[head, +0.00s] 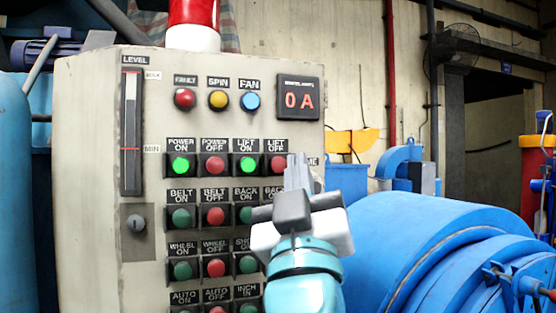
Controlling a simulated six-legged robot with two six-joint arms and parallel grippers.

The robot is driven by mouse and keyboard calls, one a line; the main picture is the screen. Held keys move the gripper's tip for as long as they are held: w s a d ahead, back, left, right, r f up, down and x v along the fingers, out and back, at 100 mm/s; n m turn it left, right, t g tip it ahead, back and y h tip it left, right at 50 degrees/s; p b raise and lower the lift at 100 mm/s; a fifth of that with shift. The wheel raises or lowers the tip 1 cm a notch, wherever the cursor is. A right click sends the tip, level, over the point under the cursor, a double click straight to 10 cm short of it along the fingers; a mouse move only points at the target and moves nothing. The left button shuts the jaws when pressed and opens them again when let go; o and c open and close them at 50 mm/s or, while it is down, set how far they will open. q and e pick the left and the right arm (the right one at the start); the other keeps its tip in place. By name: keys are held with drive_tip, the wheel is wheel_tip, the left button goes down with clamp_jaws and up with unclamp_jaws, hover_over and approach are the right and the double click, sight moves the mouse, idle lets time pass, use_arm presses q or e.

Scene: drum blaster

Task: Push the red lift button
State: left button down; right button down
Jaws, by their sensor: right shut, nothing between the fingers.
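The red button under the LIFT OFF label (277,164) is in the top row of push buttons on the beige control panel (90,200). The green LIFT ON button (248,165) beside it glows. My right gripper (297,160) is shut and empty, its fingers pointing up. The tips are just right of the red lift button in the picture and cover the right edge of its housing. I cannot tell whether they touch it. My left gripper is not in view.
The lit green POWER ON button (180,166) and red POWER OFF button (214,165) share the row. More button rows lie below, partly hidden by my right arm. A display (299,101) reads 0 A. A large blue machine (420,250) stands to the right.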

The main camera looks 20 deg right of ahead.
sight(278, 165)
drive_tip(key=w+p, duration=0.1)
drive_tip(key=w, duration=0.5)
idle(0.7)
drive_tip(key=shift+s, duration=0.1)
drive_tip(key=shift+d, duration=0.15)
idle(0.5)
idle(0.5)
drive_tip(key=shift+w+p, duration=0.2)
drive_tip(key=shift+p, duration=0.1)
